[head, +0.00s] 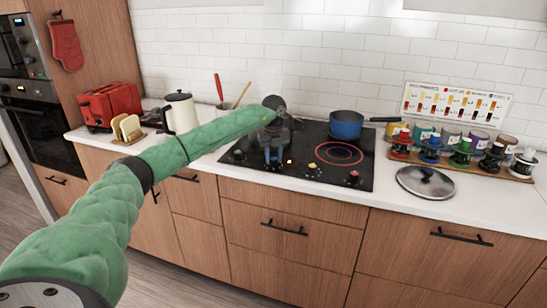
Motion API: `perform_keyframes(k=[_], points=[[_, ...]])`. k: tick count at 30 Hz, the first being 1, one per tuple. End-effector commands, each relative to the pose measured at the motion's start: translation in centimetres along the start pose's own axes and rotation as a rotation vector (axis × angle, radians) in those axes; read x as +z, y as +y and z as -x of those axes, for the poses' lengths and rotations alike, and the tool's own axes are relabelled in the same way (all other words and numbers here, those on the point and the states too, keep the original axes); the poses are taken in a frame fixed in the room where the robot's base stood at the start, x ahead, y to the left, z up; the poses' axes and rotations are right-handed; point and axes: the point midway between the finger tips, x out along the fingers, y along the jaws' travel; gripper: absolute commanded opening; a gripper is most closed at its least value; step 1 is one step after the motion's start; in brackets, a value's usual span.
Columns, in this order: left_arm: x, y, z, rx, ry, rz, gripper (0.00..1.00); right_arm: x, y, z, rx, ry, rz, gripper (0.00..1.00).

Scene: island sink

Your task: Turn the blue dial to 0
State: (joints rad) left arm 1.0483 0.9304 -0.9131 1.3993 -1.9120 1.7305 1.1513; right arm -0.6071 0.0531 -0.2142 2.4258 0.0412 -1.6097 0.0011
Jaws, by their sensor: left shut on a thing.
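The black cooktop (378,160) is set in the white counter, with a row of dials along its front edge. My left arm reaches in from the left, and its gripper (273,163) points down at this row. The gripper is shut on the blue dial, which it mostly hides, so I cannot read the dial's setting. A dark dial (238,154) shows to the left of the gripper. A yellow-marked dial (312,166) and a red-marked dial (353,177) show to the right. My right gripper is not in view.
A blue pot (346,126) stands at the back right of the cooktop, near a red-lit ring (339,153). A lid (425,181) and a rack of colored jars (462,152) are to the right. A kettle (181,114) and red toaster (110,103) stand left.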

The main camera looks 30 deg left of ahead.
Motion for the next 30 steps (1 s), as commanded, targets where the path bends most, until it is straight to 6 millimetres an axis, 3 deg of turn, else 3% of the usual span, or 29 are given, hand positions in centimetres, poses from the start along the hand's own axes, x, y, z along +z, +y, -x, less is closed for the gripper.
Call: perform_keyframes(k=[21, 30], points=[[0.1, 0.0, 0.1, -0.001, 0.0, 0.673, 0.08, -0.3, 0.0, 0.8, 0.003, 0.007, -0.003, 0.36], [0.1, 0.0, 0.1, -0.001, -0.001, 0.884, 0.08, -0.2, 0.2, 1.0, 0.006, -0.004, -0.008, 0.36]])
